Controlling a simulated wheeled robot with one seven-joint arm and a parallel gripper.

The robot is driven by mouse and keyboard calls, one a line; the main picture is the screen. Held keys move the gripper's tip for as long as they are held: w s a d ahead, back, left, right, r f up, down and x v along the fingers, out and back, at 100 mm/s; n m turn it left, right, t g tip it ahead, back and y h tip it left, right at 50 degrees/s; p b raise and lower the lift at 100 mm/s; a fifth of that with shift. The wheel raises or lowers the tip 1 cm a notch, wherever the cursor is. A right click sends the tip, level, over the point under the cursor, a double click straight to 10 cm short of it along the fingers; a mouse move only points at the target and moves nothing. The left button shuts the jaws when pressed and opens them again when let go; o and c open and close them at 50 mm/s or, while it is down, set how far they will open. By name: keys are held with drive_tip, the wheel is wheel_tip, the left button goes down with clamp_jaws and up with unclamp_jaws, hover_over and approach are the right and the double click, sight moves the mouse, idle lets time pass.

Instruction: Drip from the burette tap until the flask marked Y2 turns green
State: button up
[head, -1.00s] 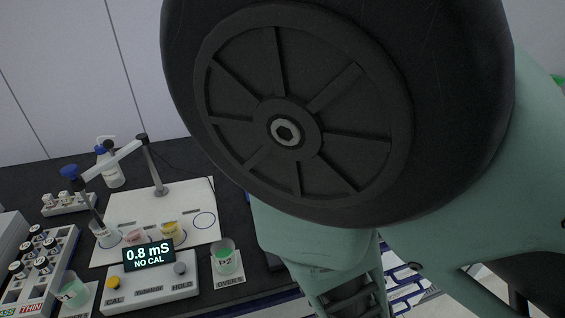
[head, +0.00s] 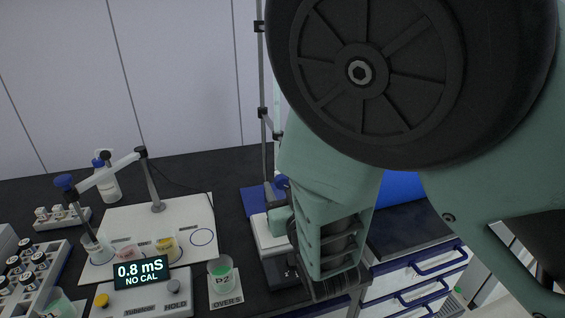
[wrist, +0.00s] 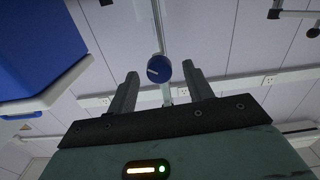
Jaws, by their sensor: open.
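The burette tap shows in the wrist view as a round blue knob (wrist: 159,68) with a white mark, on a pale vertical tube. My gripper (wrist: 160,72) is open, with one finger on each side of the knob in the picture. I cannot tell whether the knob is between the fingers or beyond their tips. In the head view a tall stand (head: 262,85) rises left of my arm, and a blue knob (head: 281,182) shows partly beside my arm. I cannot make out a flask marked Y2.
A blue mat (head: 252,203) and a white box (head: 265,240) lie by the stand. A meter (head: 141,272) reads 0.8 mS. A white board (head: 120,216) and vial racks are left. Drawers (head: 428,268) are right.

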drive_tip(key=shift+w, duration=0.25)
drive_tip(key=c, duration=1)
drive_tip(key=shift+n, duration=0.4)
drive_tip(key=n, duration=0.2)
drive_tip(key=shift+n, duration=0.3)
drive_tip(key=shift+a+n, duration=0.1)
drive_tip(key=shift+n, duration=1.8)
